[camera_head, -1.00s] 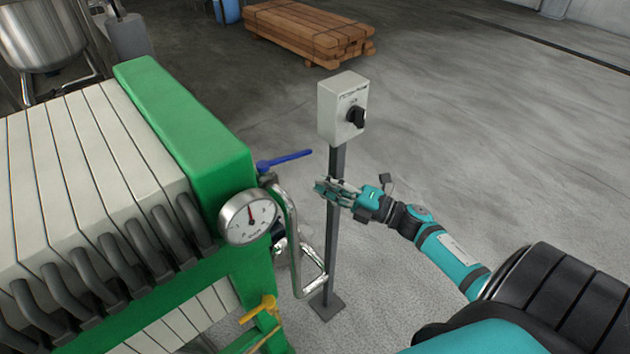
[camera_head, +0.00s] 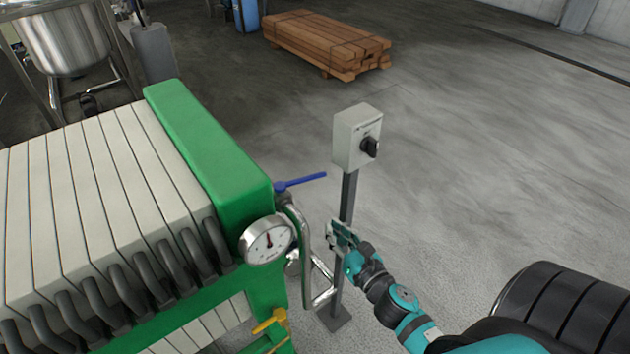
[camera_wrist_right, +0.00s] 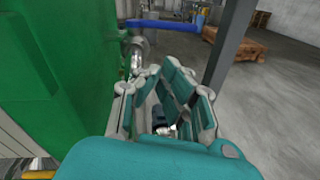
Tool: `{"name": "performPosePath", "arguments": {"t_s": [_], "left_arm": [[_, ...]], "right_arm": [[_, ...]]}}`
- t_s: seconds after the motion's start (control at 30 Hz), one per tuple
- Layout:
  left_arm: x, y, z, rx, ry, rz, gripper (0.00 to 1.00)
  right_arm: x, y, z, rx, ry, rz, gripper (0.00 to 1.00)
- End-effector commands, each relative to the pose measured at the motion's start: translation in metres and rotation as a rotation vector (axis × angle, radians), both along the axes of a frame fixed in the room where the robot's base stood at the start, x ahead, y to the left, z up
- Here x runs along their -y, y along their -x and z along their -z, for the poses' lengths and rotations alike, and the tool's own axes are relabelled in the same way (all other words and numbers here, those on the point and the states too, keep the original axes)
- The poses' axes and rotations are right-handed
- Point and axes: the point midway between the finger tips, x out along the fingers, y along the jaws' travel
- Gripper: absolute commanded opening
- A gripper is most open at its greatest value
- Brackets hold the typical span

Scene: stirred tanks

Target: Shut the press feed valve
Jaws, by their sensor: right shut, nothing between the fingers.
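The blue lever handle (camera_head: 302,182) sits on the pipe at the right end of the green filter press (camera_head: 215,150); it points right, away from the press. In the right wrist view the blue lever (camera_wrist_right: 165,24) lies ahead of and above the fingers. A yellow handle (camera_head: 270,321) sits lower on the press. I cannot tell from any label which handle is the press feed valve. My right gripper (camera_head: 338,236) is shut and empty, below and to the right of the blue lever, by the grey post; it also shows in the wrist view (camera_wrist_right: 172,85). My left gripper is not in view.
A grey post (camera_head: 347,205) carries a switch box (camera_head: 357,138) with a black knob, close to my right gripper. A pressure gauge (camera_head: 267,240) and bent steel pipe (camera_head: 306,235) are at the press end. Stacked timber (camera_head: 325,42) lies behind; floor at right is clear.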

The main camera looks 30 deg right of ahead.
Motion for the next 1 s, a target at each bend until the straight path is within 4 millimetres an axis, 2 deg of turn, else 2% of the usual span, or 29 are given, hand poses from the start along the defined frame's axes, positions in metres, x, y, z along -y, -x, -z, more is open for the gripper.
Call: {"name": "performPosePath", "arguments": {"t_s": [0.03,0.13,0.23,0.33,0.8,1.0], "left_arm": [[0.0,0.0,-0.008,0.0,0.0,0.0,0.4],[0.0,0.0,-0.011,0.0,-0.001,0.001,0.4],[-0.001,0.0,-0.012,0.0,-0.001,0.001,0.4],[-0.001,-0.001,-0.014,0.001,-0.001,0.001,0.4],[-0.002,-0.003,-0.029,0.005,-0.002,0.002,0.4],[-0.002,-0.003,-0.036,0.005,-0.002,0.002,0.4]], "right_arm": [[-0.003,0.003,-0.01,-0.015,0.071,0.037,0.0],[-0.003,0.007,-0.015,-0.044,0.182,0.086,0.0],[-0.002,0.005,-0.015,-0.057,0.226,0.103,0.0],[-0.001,-0.005,-0.015,-0.058,0.23,0.104,0.0],[0.016,-0.097,-0.006,-0.056,0.227,0.102,0.0],[0.02,-0.121,-0.01,-0.058,0.227,0.101,0.0]]}}
